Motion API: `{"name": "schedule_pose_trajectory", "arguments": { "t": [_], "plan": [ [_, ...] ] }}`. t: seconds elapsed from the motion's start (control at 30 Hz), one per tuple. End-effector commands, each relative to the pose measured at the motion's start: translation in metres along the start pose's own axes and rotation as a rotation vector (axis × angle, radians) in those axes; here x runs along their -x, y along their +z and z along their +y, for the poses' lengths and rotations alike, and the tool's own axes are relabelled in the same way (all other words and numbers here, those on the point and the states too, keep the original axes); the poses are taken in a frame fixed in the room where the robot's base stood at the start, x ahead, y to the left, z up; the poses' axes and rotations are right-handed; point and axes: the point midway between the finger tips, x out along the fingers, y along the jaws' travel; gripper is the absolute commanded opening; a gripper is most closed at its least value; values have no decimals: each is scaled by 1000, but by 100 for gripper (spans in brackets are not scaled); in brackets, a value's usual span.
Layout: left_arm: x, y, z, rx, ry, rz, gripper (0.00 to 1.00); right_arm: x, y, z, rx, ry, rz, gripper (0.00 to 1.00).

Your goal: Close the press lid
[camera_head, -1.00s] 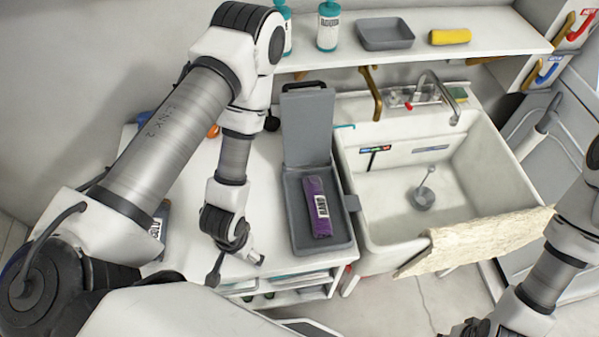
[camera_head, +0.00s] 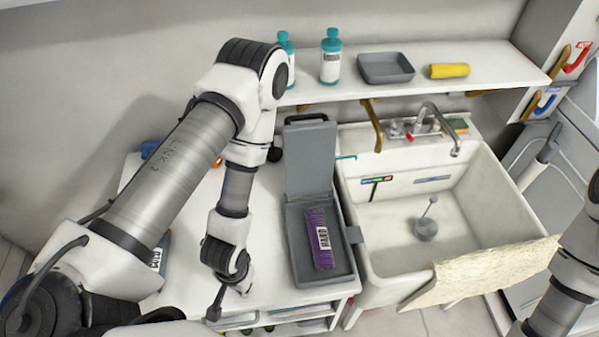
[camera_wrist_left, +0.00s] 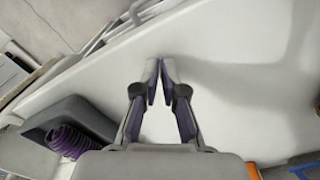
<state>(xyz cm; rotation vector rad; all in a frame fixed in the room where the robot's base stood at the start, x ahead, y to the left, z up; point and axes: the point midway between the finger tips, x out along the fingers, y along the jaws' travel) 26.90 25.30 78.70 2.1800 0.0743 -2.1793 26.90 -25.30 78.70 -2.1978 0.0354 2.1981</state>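The press (camera_head: 297,238) is a grey box on the white counter, left of the sink. Its grey lid (camera_head: 309,158) stands open, raised at the back, with a dark handle on its top edge. A purple ribbed item with a white label (camera_head: 321,240) lies in the box. My left gripper is to the left of the press, low over the counter; in the left wrist view its fingertips (camera_wrist_left: 160,72) are almost together with nothing between them. The press corner (camera_wrist_left: 75,115) and the purple item show at lower left there. My right gripper is out of view.
The white sink (camera_head: 395,225) is right of the press, with a pale board (camera_head: 490,270) on its front edge. A shelf (camera_head: 490,72) above holds bottles, a grey tray (camera_head: 386,67) and a yellow roll (camera_head: 449,71). A dark labelled item (camera_head: 162,252) lies behind my left arm.

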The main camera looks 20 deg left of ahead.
Motion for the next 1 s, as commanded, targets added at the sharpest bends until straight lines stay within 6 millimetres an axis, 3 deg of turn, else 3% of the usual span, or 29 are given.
{"name": "schedule_pose_trajectory", "arguments": {
  "t": [0.23, 0.37, 0.47, 0.53, 0.6, 0.7, 0.83, 0.93, 1.0],
  "plan": [
    [-2, -18, 17, 318, 106, 44, 0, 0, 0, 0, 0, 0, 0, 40],
    [10, -61, 21, 598, 268, 110, 0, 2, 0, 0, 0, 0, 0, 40],
    [38, -112, 13, 831, 445, 188, 0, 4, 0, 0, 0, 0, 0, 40],
    [67, -152, 1, 986, 596, 254, 0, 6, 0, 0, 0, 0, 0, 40],
    [104, -191, -19, 1119, 764, 329, 0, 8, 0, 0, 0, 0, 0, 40],
    [162, -234, -54, 1234, 990, 454, 0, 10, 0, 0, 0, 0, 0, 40],
    [212, -259, -92, 1318, 1164, 582, 0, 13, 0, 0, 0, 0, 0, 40],
    [234, -267, -103, 1349, 1233, 623, 0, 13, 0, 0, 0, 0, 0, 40],
    [238, -271, -102, 1339, 1239, 631, 0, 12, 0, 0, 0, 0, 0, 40]
  ]
}}
